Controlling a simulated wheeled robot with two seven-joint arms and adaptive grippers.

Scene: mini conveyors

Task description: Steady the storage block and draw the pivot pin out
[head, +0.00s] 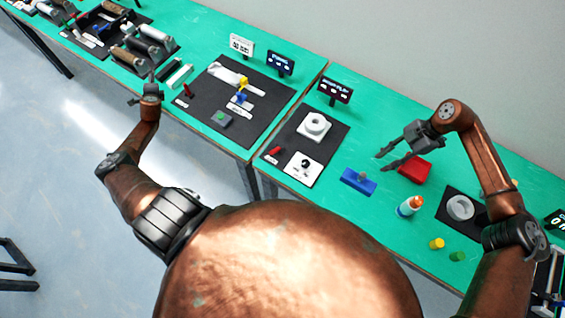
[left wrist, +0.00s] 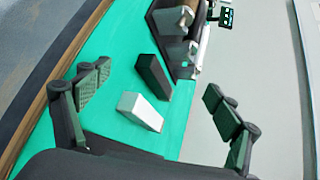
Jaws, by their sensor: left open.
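A blue block (head: 358,182) with a small dark piece on its top lies on the right green table; it may be the storage block with the pivot pin, but it is too small to tell. My right gripper (head: 381,163) is open and empty above the table, beside the blue block and a red block (head: 413,169). My left gripper (head: 140,88) is open and empty at the left table's front edge. In the left wrist view its fingers (left wrist: 163,105) are spread wide, with a dark block (left wrist: 153,76) and a pale block (left wrist: 140,110) beyond them.
A black mat (head: 333,137) holds white parts. An orange-and-white bottle (head: 408,206) and yellow and green pegs (head: 436,243) stand at the right front. Sign stands line the back.

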